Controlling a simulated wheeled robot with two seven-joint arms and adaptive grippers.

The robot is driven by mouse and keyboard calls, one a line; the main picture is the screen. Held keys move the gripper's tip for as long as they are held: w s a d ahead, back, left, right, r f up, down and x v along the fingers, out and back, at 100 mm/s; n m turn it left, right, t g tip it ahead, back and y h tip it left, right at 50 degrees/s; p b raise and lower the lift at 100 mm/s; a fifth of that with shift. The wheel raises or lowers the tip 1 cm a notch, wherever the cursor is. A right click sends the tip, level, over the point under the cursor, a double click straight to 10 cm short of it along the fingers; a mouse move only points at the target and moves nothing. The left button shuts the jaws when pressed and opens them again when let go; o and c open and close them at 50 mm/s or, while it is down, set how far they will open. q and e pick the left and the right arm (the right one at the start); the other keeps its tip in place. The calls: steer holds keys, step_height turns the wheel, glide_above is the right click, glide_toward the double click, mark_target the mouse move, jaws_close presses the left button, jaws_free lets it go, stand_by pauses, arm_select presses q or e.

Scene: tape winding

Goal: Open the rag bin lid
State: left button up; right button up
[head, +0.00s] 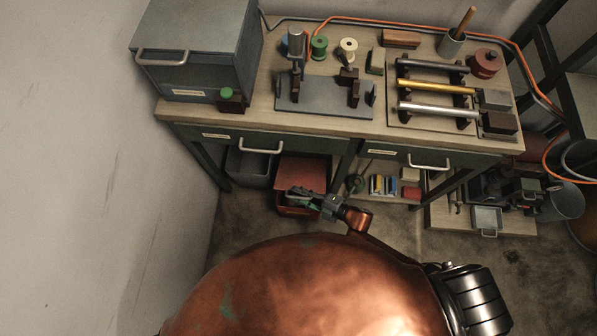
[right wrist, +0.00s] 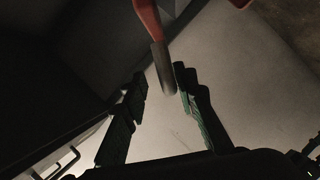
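A red bin (head: 303,172), which I take to be the rag bin, stands on the floor under the left part of the workbench. Its top looks closed. My right gripper (head: 303,197) is low in front of the bin and overlaps its front in the head view. In the right wrist view my right gripper (right wrist: 160,100) has its two fingers apart. A red bar with a rounded grey end (right wrist: 158,45) reaches down toward the gap between them. I cannot tell whether a finger touches it. My left gripper is in neither view.
A dark grey bin (head: 250,165) stands left of the red one, near the wall. The workbench (head: 330,125) with drawers overhangs both. A low shelf (head: 385,190) with small goods is to the right. Bare floor (head: 250,220) lies in front.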

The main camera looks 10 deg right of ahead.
steer(key=v, duration=1.2)
stand_by(0.3)
